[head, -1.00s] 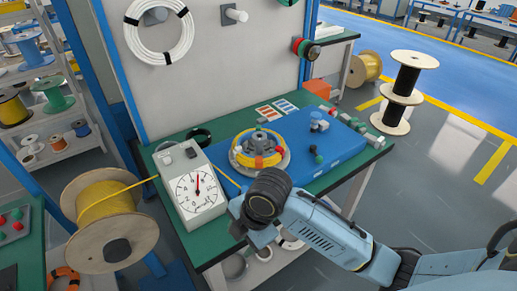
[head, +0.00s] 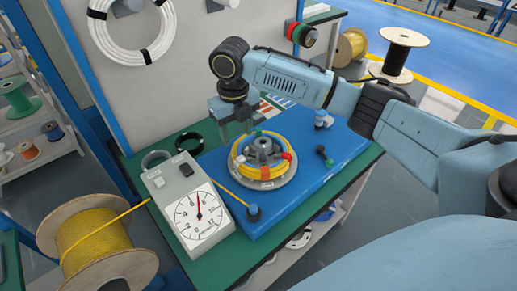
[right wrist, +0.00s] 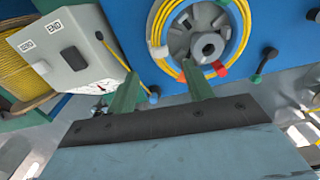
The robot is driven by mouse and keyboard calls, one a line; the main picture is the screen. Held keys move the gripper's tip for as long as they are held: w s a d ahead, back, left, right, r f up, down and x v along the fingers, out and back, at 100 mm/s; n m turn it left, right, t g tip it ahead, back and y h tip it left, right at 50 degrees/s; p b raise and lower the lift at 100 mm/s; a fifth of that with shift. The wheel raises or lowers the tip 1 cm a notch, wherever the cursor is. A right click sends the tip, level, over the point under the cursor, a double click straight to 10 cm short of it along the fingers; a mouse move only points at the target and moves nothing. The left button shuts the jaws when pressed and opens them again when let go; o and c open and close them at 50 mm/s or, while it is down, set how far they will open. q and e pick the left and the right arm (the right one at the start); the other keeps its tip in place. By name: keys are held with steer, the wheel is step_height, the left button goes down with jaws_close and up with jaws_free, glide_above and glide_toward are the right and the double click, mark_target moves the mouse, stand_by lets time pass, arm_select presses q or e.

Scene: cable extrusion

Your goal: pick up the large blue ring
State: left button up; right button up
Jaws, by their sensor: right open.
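A coil of yellow cable (head: 240,165) lies around a grey hub (head: 263,150) on the blue board (head: 318,178). It also shows at the top of the right wrist view (right wrist: 240,50). My right gripper (head: 235,128) is open and points down, above and just behind the coil. In the right wrist view its two greenish fingers (right wrist: 160,82) stand apart with nothing between them. One finger overlaps the hub's edge in that picture. My left gripper is not in view.
A grey dial box (head: 190,205) stands left of the board, by a yellow cable spool (head: 95,245). Dark rings (head: 189,143) lie on the green tabletop behind it. A white coil (head: 130,25) hangs on the panel. Small knobs (head: 324,155) stand on the board.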

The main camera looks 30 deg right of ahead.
glide_above(240, 158)
steer(key=f, duration=0.4)
steer(key=shift+w+f, duration=0.3)
steer(key=shift+f, duration=0.05)
steer(key=shift+s+f+b, duration=0.1)
steer(key=shift+f+b, duration=0.2)
steer(key=shift+f, duration=0.35)
steer(key=f, duration=0.3)
steer(key=shift+s+f, duration=0.2)
steer(key=shift+f, duration=0.45)
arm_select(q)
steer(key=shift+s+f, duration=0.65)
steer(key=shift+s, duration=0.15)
arm_select(e)
jaws_close()
